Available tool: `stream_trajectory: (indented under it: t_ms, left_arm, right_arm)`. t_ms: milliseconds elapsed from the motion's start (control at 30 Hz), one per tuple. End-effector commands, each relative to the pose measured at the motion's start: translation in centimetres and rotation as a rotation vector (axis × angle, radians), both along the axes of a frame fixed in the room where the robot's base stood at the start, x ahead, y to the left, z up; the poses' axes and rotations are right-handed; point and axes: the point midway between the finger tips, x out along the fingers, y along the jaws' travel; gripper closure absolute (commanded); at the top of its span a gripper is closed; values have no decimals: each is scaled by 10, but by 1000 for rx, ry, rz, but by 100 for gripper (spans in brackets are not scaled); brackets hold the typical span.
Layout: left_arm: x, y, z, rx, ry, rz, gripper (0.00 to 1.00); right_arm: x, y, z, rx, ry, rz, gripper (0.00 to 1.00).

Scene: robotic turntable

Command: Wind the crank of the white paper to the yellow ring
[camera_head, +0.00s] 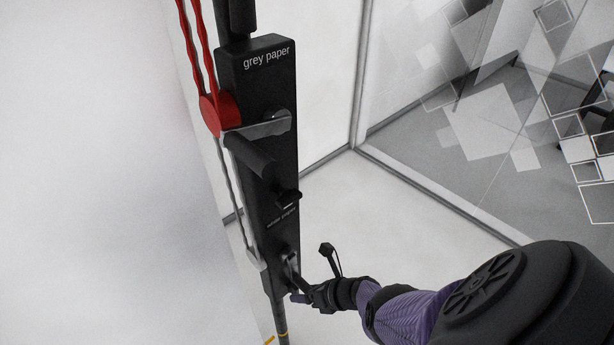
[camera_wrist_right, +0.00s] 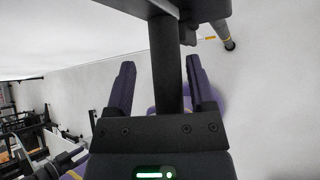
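A tall black bracket carries the label "grey paper" at its top and a smaller label, seemingly "white paper" (camera_head: 283,217), lower down. The lower crank (camera_head: 290,268) is partly hidden by my right gripper (camera_head: 302,293), which is at its handle. In the wrist view the black crank handle (camera_wrist_right: 168,70) stands between the two purple fingers of the right gripper (camera_wrist_right: 160,80); gaps show on both sides, so it is open around the handle. A yellow ring (camera_head: 284,334) shows low on the pole, with a yellow mark (camera_head: 269,340) beside it. My left gripper is not seen.
The upper grey-paper crank (camera_head: 257,126) and its black handle (camera_head: 252,157) jut out above my right gripper. Red chain (camera_head: 203,50) and a red wheel (camera_head: 220,113) are at the bracket's upper left.

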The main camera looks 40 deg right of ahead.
Motion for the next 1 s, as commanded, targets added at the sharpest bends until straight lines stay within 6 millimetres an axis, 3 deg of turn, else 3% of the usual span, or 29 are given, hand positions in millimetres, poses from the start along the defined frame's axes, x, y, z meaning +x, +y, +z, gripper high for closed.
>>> stream_trajectory:
  t_ms: [167,400,500,867,1000]
  left_arm:
    - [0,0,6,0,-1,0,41]
    - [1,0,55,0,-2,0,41]
    - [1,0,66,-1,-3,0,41]
    - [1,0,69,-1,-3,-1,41]
    - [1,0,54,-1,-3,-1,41]
  right_arm:
    - [-4,-3,5,-1,2,-2,30]
    - [-44,-22,48,-2,4,-1,30]
    - [-58,-29,59,-1,1,-1,30]
    - [-69,-34,62,0,0,0,30]
    - [-62,-49,55,-92,-36,53,58]
